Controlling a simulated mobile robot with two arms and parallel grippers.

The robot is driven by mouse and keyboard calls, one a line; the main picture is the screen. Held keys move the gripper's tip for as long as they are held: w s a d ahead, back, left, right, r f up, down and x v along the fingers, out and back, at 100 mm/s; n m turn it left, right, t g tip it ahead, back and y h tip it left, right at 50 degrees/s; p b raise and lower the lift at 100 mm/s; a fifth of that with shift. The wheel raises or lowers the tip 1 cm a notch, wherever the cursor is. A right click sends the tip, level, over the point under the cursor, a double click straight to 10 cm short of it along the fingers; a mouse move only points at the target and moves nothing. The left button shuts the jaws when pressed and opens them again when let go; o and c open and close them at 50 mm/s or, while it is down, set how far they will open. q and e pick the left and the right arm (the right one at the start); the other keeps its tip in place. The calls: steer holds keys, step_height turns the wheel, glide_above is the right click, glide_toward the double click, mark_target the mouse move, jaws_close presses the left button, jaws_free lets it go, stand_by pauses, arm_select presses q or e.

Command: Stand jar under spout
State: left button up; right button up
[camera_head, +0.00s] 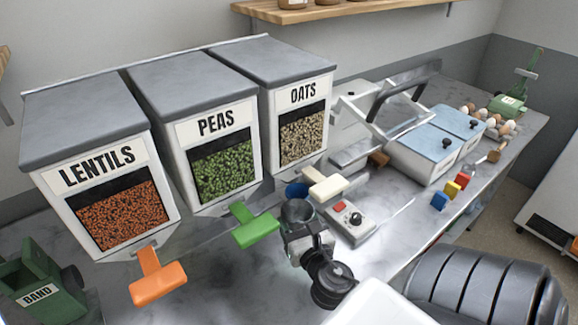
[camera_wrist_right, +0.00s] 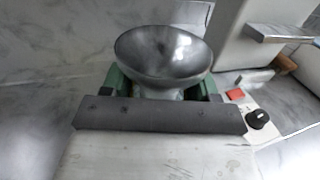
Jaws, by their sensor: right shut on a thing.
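The jar (camera_head: 297,212) shows a wide, flared grey metallic mouth facing up. It also fills the middle of the right wrist view (camera_wrist_right: 163,52). My right gripper (camera_head: 301,240) is shut on it below the mouth, with green fingers on both sides in the wrist view. The jar's lower part is hidden, and I cannot tell whether it touches the counter. It is in front of the oats bin (camera_head: 300,105), just left of and nearer than that bin's cream spout handle (camera_head: 326,187). The peas spout has a green handle (camera_head: 254,228); the lentils spout has an orange handle (camera_head: 158,277). My left gripper is not in view.
A green band device (camera_head: 42,288) is at front left. Coloured blocks (camera_head: 451,190) lie along the right edge.

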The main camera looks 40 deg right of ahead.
steer(key=x, duration=0.4)
steer(key=shift+w+p, duration=0.15)
steer(key=shift+p, duration=0.2)
steer(key=shift+w+d+f, duration=0.1)
steer(key=shift+f, duration=0.15)
arm_select(q)
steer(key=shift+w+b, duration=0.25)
steer(key=shift+b, duration=0.35)
arm_select(e)
steer(key=shift+f, duration=1.55)
steer(key=shift+f, duration=0.1)
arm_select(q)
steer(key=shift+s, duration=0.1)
arm_select(e)
steer(key=o, duration=1.4)
